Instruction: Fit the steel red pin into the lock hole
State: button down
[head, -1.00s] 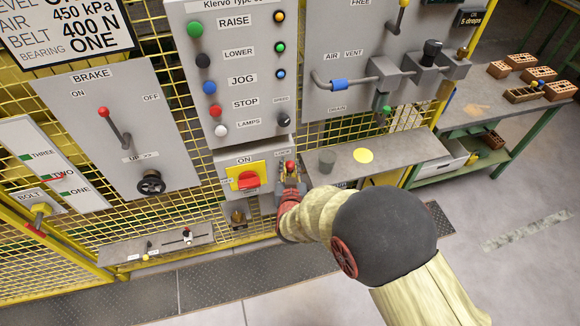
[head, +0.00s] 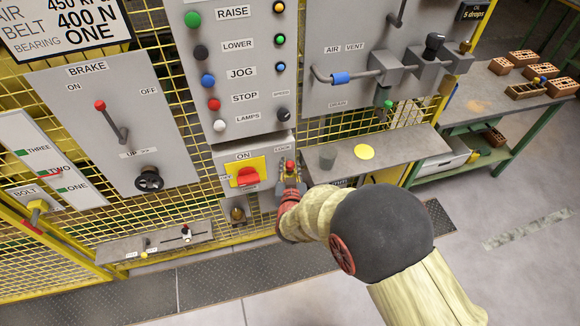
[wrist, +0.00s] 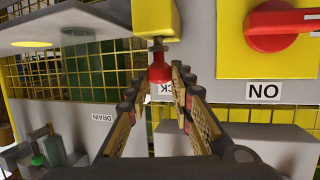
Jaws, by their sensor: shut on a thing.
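The red pin (head: 290,165) has a round red head and is at the right of the panel with the red switch, below the LOCK label (head: 283,148). My gripper (head: 289,181) is at the pin. In the wrist view, which is upside down, the red head (wrist: 158,70) is between the two fingers of my gripper (wrist: 161,76), which are shut on it. A short metal shank runs from the head to a yellow block (wrist: 155,18). I cannot tell how deep the shank sits. The lock hole itself is hidden.
A red rotary switch (head: 247,177) on a yellow plate is close left of the pin. A grey shelf (head: 400,151) with a grey cup (head: 327,158) and a yellow disc (head: 364,152) is to the right. Yellow mesh (head: 120,215) stands behind. The floor at right is clear.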

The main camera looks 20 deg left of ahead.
jog(key=shift+f+b, duration=0.45)
jog(key=shift+f, duration=0.15)
jog(key=c, duration=1.5)
grip_release()
jog(key=v, duration=1.2)
